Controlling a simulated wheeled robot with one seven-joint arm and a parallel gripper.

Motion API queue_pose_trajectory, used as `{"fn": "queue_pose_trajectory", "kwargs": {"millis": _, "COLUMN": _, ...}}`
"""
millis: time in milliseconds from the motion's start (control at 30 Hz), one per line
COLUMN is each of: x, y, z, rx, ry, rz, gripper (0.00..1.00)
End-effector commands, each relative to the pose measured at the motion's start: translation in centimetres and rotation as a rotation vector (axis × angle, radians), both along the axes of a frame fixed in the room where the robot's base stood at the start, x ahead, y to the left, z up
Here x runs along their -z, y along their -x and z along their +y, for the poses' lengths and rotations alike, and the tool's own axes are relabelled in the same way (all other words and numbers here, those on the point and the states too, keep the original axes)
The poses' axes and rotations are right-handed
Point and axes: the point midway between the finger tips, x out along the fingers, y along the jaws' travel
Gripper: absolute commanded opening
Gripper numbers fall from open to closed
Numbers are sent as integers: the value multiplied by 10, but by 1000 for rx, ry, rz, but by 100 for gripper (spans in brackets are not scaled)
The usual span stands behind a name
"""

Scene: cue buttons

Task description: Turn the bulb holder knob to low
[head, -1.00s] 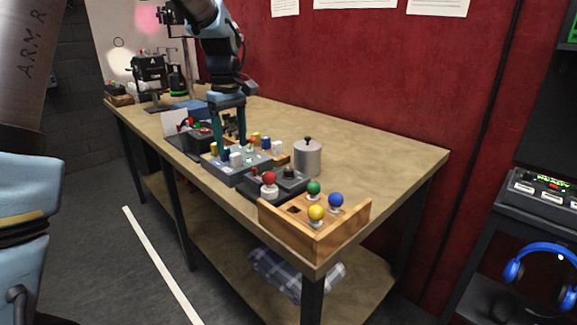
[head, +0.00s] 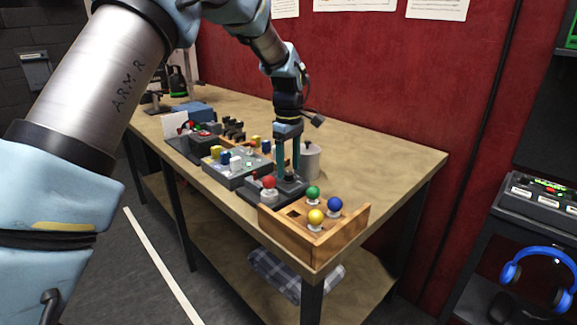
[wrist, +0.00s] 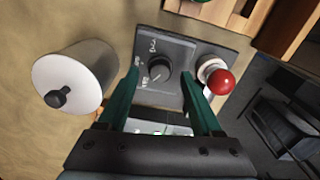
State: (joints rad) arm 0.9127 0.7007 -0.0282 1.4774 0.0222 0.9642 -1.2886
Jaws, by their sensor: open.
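The knob (wrist: 159,71) is dark and round on a grey panel, with faint markings beside it that I cannot read fully in the wrist view. A red bulb (wrist: 221,82) on a white base stands beside it on the same bulb holder (wrist: 179,50). In the head view the red bulb (head: 269,182) stands just left of my gripper. My gripper (wrist: 166,82) is open, with its green fingers pointing down on either side of the knob. I cannot tell if they touch it. In the head view my gripper (head: 288,174) is over the holder.
A grey lidded canister (wrist: 76,77) stands close to my gripper. A wooden tray (head: 320,238) with green, yellow and blue bulbs is at the table's near corner. A grey button box (head: 237,170) sits to the left. The table's right side is clear.

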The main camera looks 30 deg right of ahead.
Motion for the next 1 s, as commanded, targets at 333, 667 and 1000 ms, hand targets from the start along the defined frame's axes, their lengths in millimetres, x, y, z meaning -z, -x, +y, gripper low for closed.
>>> {"fn": "queue_pose_trajectory", "kwargs": {"millis": 333, "x": 15, "y": 0, "z": 1, "rx": -1, "ry": 0, "rz": 0, "gripper": 66}}
{"fn": "queue_pose_trajectory", "kwargs": {"millis": 667, "x": 14, "y": 0, "z": 0, "rx": 0, "ry": 0, "rz": 0, "gripper": 44}}
{"fn": "queue_pose_trajectory", "kwargs": {"millis": 1000, "x": 14, "y": 0, "z": 0, "rx": 0, "ry": 0, "rz": 0, "gripper": 6}}
